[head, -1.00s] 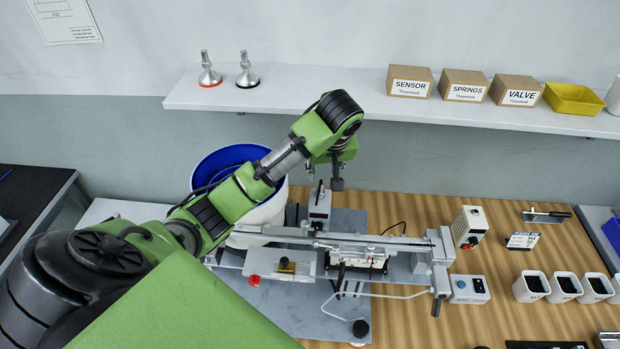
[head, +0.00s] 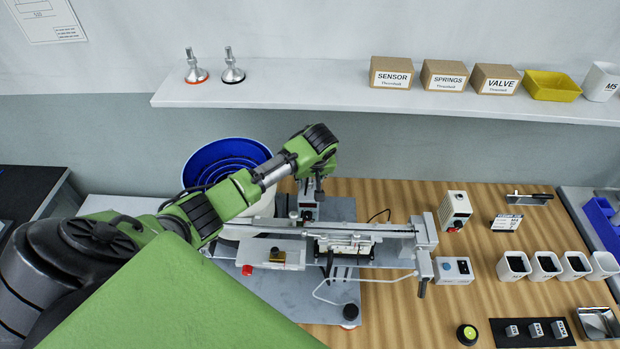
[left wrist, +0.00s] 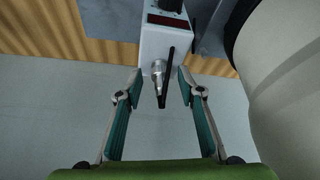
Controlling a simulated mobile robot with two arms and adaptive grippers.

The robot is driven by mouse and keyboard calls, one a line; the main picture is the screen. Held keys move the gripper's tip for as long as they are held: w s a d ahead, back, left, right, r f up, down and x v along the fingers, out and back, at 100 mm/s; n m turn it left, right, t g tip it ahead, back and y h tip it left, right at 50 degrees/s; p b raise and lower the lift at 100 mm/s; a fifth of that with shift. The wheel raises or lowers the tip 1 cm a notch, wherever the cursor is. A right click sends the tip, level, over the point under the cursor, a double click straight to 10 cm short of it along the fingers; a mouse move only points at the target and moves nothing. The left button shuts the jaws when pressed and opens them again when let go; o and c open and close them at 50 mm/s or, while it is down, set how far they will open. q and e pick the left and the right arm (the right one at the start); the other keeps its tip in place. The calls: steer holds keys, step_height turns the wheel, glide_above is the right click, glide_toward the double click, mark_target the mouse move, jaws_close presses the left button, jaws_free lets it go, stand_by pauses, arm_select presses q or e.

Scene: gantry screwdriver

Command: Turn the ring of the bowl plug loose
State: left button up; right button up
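The bowl plug (left wrist: 158,71) is a silvery metal connector with a ring, on the face of a grey-white box (left wrist: 166,40) in the left wrist view. A black rod-like part, perhaps the cable, is beside it. My left gripper (left wrist: 160,86) is open, with one green-padded finger on each side of the plug and visible gaps to it. In the head view the box (head: 307,200) stands beside the blue-lined feeder bowl (head: 222,153), with my left gripper (head: 318,190) close by it; the plug is too small to tell there. My right gripper is not in view.
The bowl's pale wall (left wrist: 285,80) is close on the right in the left wrist view. A linear rail (head: 360,228) runs in front of the box. A shelf (head: 300,97) with boxes is behind. Cups and a control box (head: 454,270) stand to the right.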

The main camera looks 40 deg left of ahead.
arm_select(q)
jaws_close()
steer(key=shift+n, duration=0.3)
steer(key=shift+w+d+n+g+y, duration=0.15)
steer(key=shift+n+g+y, duration=0.2)
steer(key=shift+n, duration=0.65)
steer(key=shift+n+g, duration=0.45)
steer(key=shift+n, duration=0.75)
steer(key=shift+w+f+n+g+y+b, duration=0.15)
steer(key=shift+n+g+b, duration=0.1)
steer(key=shift+n, duration=0.3)
steer(key=shift+w+r+n+g+y+b, duration=0.1)
steer(key=shift+n+g+b, duration=0.1)
steer(key=shift+n, duration=0.35)
steer(key=shift+n+g+b, duration=0.35)
steer(key=shift+n+b, duration=0.05)
steer(key=shift+n, duration=0.6)
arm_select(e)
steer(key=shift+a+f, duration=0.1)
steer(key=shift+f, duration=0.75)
arm_select(q)
jaws_free()
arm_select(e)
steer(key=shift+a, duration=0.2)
